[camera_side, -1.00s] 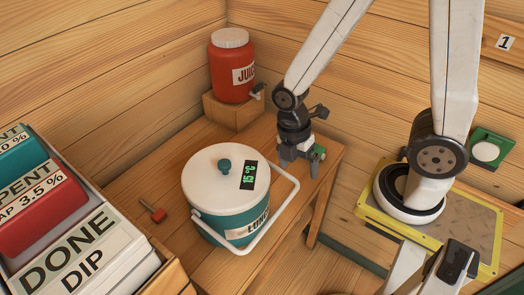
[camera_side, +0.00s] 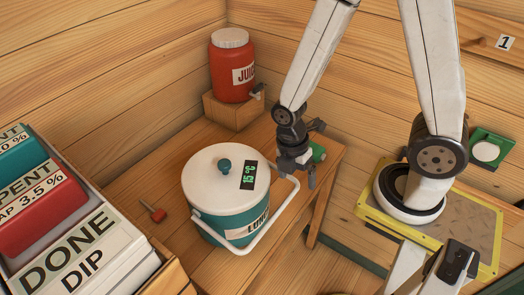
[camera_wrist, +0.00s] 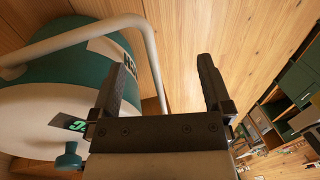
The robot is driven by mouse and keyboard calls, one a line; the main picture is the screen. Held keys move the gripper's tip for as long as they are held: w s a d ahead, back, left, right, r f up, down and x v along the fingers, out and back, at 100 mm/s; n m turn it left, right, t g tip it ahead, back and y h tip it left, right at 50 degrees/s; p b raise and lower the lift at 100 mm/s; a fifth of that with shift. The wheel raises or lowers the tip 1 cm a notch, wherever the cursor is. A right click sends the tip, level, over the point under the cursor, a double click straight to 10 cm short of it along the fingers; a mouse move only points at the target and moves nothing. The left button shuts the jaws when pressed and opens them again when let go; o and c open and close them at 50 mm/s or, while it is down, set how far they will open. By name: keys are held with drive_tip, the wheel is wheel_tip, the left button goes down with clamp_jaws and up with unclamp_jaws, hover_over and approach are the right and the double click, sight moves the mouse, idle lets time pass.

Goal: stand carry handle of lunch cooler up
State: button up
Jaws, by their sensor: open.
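The lunch cooler (camera_side: 222,190) is a teal tub with a white lid, a teal knob and a dark display with green digits. It stands upright on the wooden table. Its white carry handle (camera_side: 270,226) is folded down, sloping out around the cooler's front right side. In the wrist view the handle (camera_wrist: 84,32) curves across the upper left, near the left finger. My gripper (camera_side: 297,182) is open and empty, close to the handle's right corner.
A red juice jug (camera_side: 231,70) stands on a wooden block at the back corner. A small red-handled item (camera_side: 153,211) lies left of the cooler. A green object (camera_side: 318,152) sits behind my gripper. A box of labelled containers (camera_side: 75,245) fills the left.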

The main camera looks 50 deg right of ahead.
sight(294, 190)
drive_tip(key=shift+f, duration=3.2)
clamp_jaws()
drive_tip(key=shift+r, duration=0.15)
drive_tip(key=shift+r, duration=1.35)
